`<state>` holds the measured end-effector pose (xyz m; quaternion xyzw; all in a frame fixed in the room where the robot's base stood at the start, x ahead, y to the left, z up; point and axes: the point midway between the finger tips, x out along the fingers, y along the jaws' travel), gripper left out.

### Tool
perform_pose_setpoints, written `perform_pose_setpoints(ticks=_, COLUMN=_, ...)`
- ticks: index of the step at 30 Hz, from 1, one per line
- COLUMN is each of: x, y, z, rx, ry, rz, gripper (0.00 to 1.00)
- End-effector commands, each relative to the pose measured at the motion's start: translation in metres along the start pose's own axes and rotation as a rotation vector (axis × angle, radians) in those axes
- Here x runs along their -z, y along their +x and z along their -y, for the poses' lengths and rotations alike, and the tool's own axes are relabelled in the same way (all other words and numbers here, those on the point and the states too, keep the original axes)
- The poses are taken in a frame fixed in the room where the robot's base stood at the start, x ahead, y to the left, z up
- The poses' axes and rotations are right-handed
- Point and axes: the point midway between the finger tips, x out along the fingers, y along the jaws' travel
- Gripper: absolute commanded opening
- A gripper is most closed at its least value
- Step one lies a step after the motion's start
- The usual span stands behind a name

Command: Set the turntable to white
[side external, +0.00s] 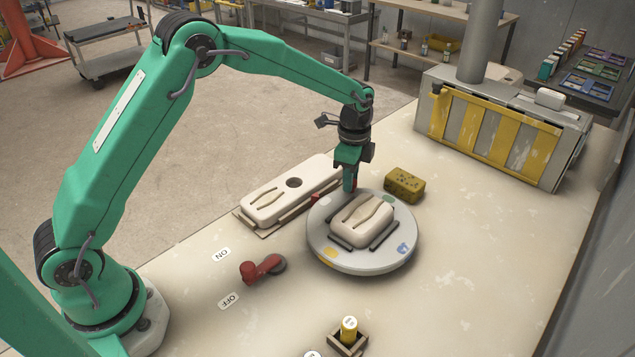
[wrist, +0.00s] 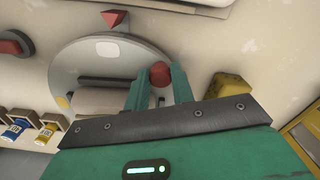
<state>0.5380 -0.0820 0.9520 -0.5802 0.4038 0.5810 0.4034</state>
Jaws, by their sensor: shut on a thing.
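The round grey turntable (side external: 318,232) stands on the table with a pale block (side external: 362,219) on it. In the side view its rim shows a yellow patch (side external: 327,252), a blue patch (side external: 403,247) and a green patch (side external: 388,199). In the wrist view a white patch (wrist: 108,47) lies close to the tip of the fixed red pointer (wrist: 115,19), very slightly left of it. The pointer also shows in the side view (side external: 315,197). My gripper (wrist: 160,79) is shut on a red knob (wrist: 160,70) at the turntable's edge.
A red lever (side external: 262,268) lies between the ON label (side external: 221,254) and OFF label (side external: 229,301). A yellow sponge (side external: 405,184) is close behind the turntable. A pale mould (side external: 275,198) lies left of it. A yellow bottle (side external: 349,328) stands in front; a yellow-barred box (side external: 495,125) is behind.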

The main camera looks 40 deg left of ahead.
Motion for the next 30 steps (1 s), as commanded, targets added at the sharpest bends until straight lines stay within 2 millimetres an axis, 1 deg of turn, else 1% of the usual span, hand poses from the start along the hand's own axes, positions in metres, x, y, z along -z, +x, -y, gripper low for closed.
perform_pose_setpoints(ticks=6, x=0.0049, y=-0.0025, z=0.0036, rx=0.007, ry=0.036, rz=-0.004, gripper=0.00)
perform_pose_setpoints(ticks=20, x=0.0058, y=-0.0028, z=0.0039, rx=0.008, ry=0.043, rz=-0.004, gripper=0.00)
perform_pose_setpoints(ticks=21, x=0.0058, y=-0.0027, z=0.0038, rx=0.008, ry=0.043, rz=-0.004, gripper=0.32)
perform_pose_setpoints(ticks=23, x=0.0056, y=-0.0023, z=0.0036, rx=0.007, ry=0.043, rz=-0.003, gripper=0.44)
perform_pose_setpoints(ticks=24, x=0.0054, y=-0.0020, z=0.0034, rx=0.006, ry=0.043, rz=-0.003, gripper=0.46)
perform_pose_setpoints(ticks=30, x=0.0047, y=-0.0010, z=0.0030, rx=0.003, ry=0.043, rz=-0.002, gripper=0.46)
